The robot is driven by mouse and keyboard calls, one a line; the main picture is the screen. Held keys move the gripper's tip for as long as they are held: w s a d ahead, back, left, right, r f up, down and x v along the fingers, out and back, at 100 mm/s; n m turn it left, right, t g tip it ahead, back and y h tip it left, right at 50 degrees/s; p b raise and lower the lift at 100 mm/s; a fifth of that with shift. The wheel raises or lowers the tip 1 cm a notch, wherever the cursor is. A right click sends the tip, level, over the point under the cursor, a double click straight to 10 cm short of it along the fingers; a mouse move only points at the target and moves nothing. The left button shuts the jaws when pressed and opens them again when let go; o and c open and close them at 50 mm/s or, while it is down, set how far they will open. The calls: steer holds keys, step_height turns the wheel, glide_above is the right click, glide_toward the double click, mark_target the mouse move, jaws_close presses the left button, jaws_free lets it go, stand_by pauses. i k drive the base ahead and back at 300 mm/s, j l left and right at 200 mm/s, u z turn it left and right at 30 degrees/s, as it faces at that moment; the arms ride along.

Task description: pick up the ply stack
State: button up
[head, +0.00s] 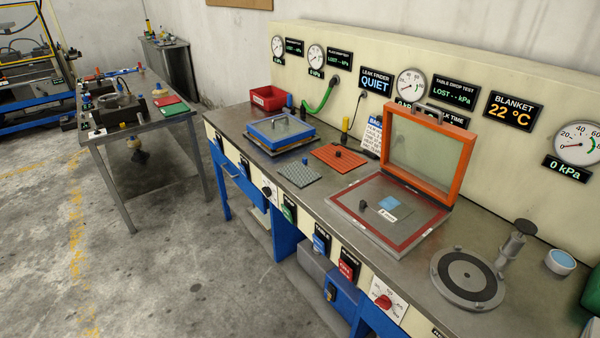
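A grey, woven-looking square pad (299,174) with a small dark knob lies flat on the bench, left of the orange-framed press; it looks most like the ply stack, but I cannot tell for certain. An orange-red sheet (333,154) with a dark knob lies just behind and right of it, apart from it. My gripper is not in view.
The press's orange lid (428,150) stands open. A blue frame (281,129) with a handle and a red bin (268,97) are farther left. A round plate (468,279) with a post is at right. Gauges line the back panel. Open floor (160,270) lies in front.

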mark_target(296, 171)
steer(key=i+j, duration=0.5)
steer(key=j, duration=0.2)
steer(key=i+j, duration=1.05)
steer(key=j, duration=0.3)
steer(key=i+j, duration=0.5)
steer(key=j, duration=0.15)
steer(key=i+j, duration=0.55)
steer(key=j, duration=0.15)
